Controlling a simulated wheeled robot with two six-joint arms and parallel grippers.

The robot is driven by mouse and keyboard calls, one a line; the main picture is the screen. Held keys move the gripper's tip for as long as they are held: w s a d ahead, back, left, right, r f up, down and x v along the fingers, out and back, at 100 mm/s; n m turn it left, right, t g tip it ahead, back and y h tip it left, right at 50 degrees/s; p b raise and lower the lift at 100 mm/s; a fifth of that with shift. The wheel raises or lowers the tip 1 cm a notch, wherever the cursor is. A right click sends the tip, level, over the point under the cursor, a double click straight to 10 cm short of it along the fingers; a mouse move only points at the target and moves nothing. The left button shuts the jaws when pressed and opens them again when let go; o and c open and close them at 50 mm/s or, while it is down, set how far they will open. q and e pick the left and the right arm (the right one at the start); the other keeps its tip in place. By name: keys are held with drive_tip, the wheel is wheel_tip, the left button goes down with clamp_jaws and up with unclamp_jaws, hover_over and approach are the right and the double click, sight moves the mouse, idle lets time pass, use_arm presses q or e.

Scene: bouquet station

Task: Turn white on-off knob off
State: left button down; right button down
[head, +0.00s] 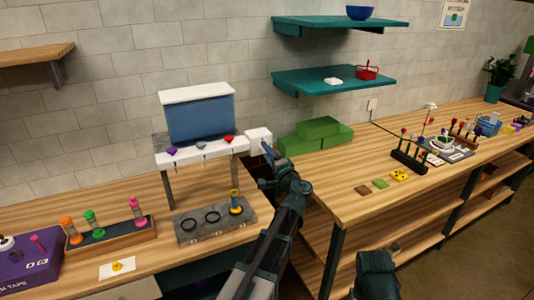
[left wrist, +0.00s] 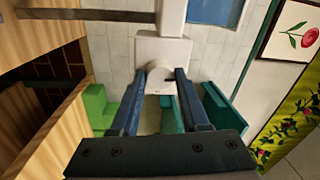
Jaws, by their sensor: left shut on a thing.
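The white box (head: 258,136) sits at the right end of the white dispenser rail and also shows in the left wrist view (left wrist: 178,48). The white knob (left wrist: 157,76) is on the box's face, between my fingertips, with a small dark mark beside it. My left gripper (head: 268,158) reaches up to the box from the front. In the left wrist view its two blue fingers (left wrist: 163,78) are on either side of the knob, shut on it. The fingers partly hide the knob, and its on or off position cannot be told.
The dispenser has a blue tank (head: 200,118) and several coloured knobs on its rail. Below stands a grey tray (head: 215,222) with rings and a yellow-blue spool. Green blocks (head: 316,136) lie close on the right. Teal shelves (head: 335,80) hang above.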

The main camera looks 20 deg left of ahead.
use_arm(q)
drive_tip(key=shift+c, duration=2)
unclamp_jaws()
drive_tip(key=b+v, duration=0.1)
drive_tip(key=v, duration=1.3)
